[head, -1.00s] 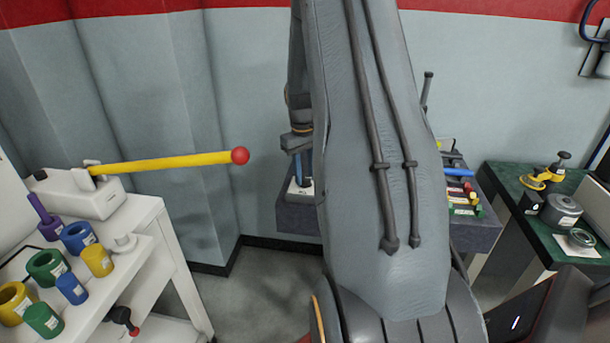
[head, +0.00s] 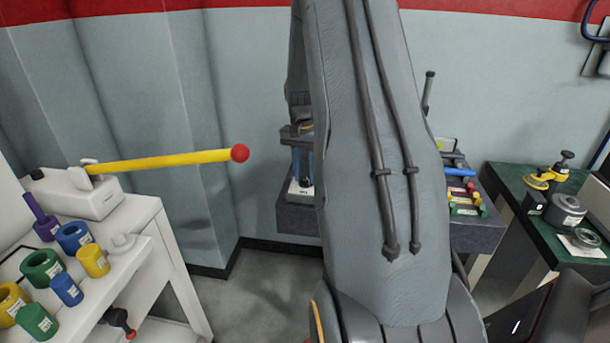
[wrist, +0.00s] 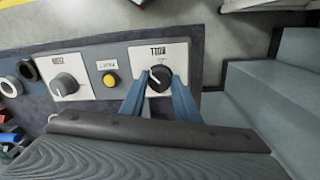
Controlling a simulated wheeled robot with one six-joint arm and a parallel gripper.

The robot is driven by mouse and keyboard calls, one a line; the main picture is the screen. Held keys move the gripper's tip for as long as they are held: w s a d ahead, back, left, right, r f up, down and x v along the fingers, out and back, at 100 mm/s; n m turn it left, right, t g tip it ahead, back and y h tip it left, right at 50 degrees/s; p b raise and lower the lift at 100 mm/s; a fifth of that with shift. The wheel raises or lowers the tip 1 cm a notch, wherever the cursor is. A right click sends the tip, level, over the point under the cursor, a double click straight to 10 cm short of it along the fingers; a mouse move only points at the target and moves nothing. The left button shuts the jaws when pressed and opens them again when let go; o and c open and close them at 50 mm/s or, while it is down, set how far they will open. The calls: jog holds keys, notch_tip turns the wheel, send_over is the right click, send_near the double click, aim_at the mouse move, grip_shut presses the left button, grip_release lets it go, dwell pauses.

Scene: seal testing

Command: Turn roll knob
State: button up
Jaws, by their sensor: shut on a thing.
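The roll knob (wrist: 159,79) is a dark round knob with a white pointer line, on a white labelled plate (wrist: 177,54) of a grey panel in the wrist view. The label appears upside down there. My gripper (wrist: 158,88) has two blue fingers, one on each side of the knob, and is shut on it. In the head view my gripper (head: 302,165) is low over the white plate (head: 301,189) on the dark grey bench, partly hidden behind my arm. The knob itself is hidden in that view.
Left of the knob in the wrist view are a yellow button (wrist: 110,80) and a second knob (wrist: 65,84). In the head view, a yellow lever with a red ball (head: 239,152) sticks out from the left. A green-topped table (head: 510,185) stands at the right.

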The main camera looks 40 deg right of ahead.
aim_at(305, 177)
jog(key=m+b, duration=0.1)
jog(key=m, duration=0.4)
jog(key=shift+w+d+m, duration=0.1)
jog(key=shift+m, duration=0.2)
jog(key=shift+r+m, duration=0.1)
jog(key=shift+m, duration=2)
jog(key=o, duration=1.1)
jog(key=shift+c, duration=0.2)
notch_tip(305, 177, up, 8)
jog(key=shift+w+f+b, duration=0.15)
jog(key=shift+b, duration=1)
